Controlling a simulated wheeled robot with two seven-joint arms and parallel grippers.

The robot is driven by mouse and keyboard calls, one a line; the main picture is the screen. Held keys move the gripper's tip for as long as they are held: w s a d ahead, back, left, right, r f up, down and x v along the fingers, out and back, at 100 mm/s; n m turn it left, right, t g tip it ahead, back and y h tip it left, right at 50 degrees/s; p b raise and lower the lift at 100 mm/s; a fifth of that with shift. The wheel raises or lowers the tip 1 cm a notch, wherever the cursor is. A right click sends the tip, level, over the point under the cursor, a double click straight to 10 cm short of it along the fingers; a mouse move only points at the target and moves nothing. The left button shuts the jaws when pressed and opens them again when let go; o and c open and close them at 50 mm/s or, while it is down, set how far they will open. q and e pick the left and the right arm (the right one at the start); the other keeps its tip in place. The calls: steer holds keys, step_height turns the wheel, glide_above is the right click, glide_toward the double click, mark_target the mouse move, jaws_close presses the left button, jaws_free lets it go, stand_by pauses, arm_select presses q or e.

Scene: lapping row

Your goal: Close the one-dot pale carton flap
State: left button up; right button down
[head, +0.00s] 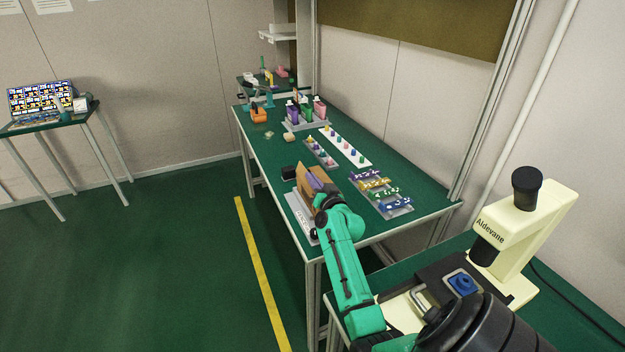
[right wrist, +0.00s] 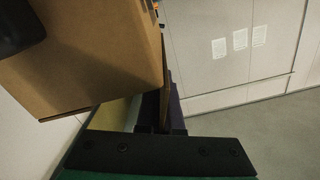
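A brown cardboard carton (head: 304,178) stands near the front left edge of the green bench, largely behind my right arm's end. In the right wrist view, a tan carton (right wrist: 90,60) fills the upper left, with a thin upright panel edge (right wrist: 166,75) beside it. I see no dot mark and cannot tell which flap this panel is. My right gripper (head: 322,200) is right at the carton, mostly hidden by its own wrist. Dark gripper parts show close to the panel in the wrist view, but contact and finger opening are unclear. My left gripper is not in view.
A white strip (head: 345,148) with small coloured pieces and several coloured trays (head: 390,196) lie to the carton's right. A rack with coloured bottles (head: 306,112) stands farther back. A cream microscope-like instrument (head: 520,235) stands at the right front. The floor left of the bench is clear.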

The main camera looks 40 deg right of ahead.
steer(key=shift+d, duration=0.1)
stand_by(0.4)
steer(key=m, duration=0.2)
steer(key=d+m, duration=0.1)
steer(key=shift+s+f, duration=0.2)
steer(key=shift+f, duration=0.05)
steer(key=shift+s+d+f+m, duration=0.15)
steer(key=shift+f+m, duration=0.1)
steer(key=shift+m, duration=0.7)
steer(key=shift+w+d+f+m, duration=0.1)
steer(key=shift+d+f+m, duration=0.1)
steer(key=shift+m, duration=0.75)
steer(key=c, duration=1.1)
jaws_free()
steer(key=shift+s+a, duration=0.1)
steer(key=shift+o, duration=0.2)
steer(key=shift+f, duration=0.1)
